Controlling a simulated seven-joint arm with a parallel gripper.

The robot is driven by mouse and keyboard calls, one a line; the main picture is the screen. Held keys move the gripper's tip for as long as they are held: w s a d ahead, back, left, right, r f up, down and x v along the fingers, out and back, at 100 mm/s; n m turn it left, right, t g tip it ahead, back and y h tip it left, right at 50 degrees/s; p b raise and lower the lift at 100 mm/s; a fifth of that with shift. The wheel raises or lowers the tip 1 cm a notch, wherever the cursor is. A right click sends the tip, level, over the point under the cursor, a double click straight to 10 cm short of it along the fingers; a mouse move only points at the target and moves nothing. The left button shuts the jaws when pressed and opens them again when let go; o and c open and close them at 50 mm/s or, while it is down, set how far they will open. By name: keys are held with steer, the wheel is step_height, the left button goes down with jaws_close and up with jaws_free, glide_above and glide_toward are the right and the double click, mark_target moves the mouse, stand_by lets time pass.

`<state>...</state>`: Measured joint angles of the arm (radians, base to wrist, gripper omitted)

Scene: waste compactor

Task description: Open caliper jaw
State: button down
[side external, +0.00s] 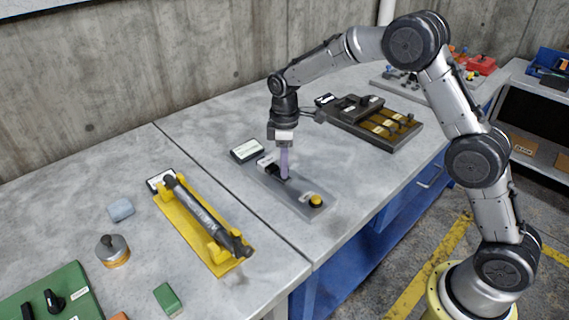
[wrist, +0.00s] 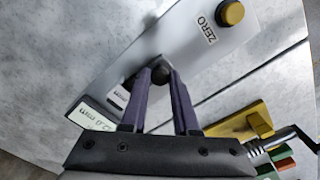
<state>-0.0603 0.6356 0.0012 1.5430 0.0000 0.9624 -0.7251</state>
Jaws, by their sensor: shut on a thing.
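The caliper is a flat grey plate (side external: 314,208) on the metal workbench, with a yellow button at its near end in the side view. In the wrist view the plate (wrist: 185,50) runs diagonally, and the yellow button (wrist: 231,12) sits beside the word ZERO. A small black knob (wrist: 160,72) stands on the plate between my purple fingertips. My gripper (side external: 284,176) points down at the plate. In the wrist view my gripper (wrist: 161,74) is shut on the black knob. The jaw end is partly hidden by my fingers.
A white readout (side external: 246,150) lies beside the plate. To the left is a yellow cradle (side external: 211,242) holding a dark cylindrical tool (side external: 205,215). A dark tray (side external: 375,124) with brass-coloured parts lies behind to the right.

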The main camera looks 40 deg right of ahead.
stand_by(0.4)
steer(key=shift+s, duration=0.8)
steer(key=c, duration=0.7)
jaws_free()
steer(key=shift+o, duration=0.2)
step_height(320, 180, up, 14)
